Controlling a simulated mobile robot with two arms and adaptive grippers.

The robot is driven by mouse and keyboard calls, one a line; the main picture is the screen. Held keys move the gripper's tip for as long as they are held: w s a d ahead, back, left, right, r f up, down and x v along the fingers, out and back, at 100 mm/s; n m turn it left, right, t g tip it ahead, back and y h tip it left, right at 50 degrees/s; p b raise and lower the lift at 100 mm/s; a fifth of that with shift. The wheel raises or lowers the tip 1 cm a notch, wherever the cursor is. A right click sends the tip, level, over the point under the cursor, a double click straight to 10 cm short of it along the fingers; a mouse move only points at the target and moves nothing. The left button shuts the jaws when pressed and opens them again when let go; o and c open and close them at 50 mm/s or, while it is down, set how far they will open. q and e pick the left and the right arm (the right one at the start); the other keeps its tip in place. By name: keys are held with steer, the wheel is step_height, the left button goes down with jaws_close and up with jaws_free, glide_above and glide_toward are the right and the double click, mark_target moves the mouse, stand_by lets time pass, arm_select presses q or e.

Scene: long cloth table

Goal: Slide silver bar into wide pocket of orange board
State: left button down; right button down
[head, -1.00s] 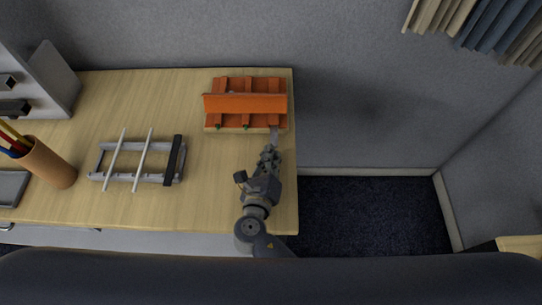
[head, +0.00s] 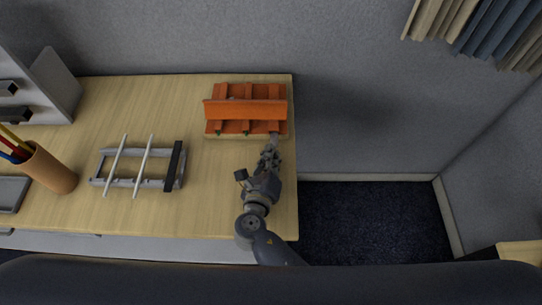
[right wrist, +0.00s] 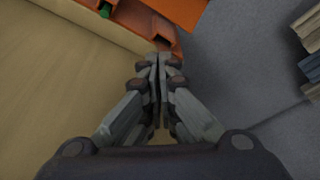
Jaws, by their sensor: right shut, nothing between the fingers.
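The orange board (head: 245,108) lies at the table's right end, with a raised orange panel across it and pocket channels opening toward me. My right gripper (head: 273,145) is shut and empty, its tips at the near edge of the board's rightmost channel. The right wrist view shows the closed fingertips (right wrist: 158,58) against the board's orange edge (right wrist: 165,35). A small pale grey patch shows at the fingertips in the head view; I cannot tell whether it is the silver bar's end or the fingers. The bar is not otherwise clearly visible there. My left gripper is not in view.
A grey rack (head: 125,183) holds two pale bars (head: 145,165) and a black bar (head: 175,166). A brown pencil cup (head: 50,172) and a grey tray (head: 12,192) stand at left. The table between rack and board is clear. The right table edge is close to my right arm.

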steer(key=shift+w, duration=1.85)
steer(key=shift+s, duration=0.1)
steer(key=shift+s+p, duration=0.7)
steer(key=shift+s, duration=0.75)
steer(key=v, duration=1.1)
steer(key=shift+s, duration=0.35)
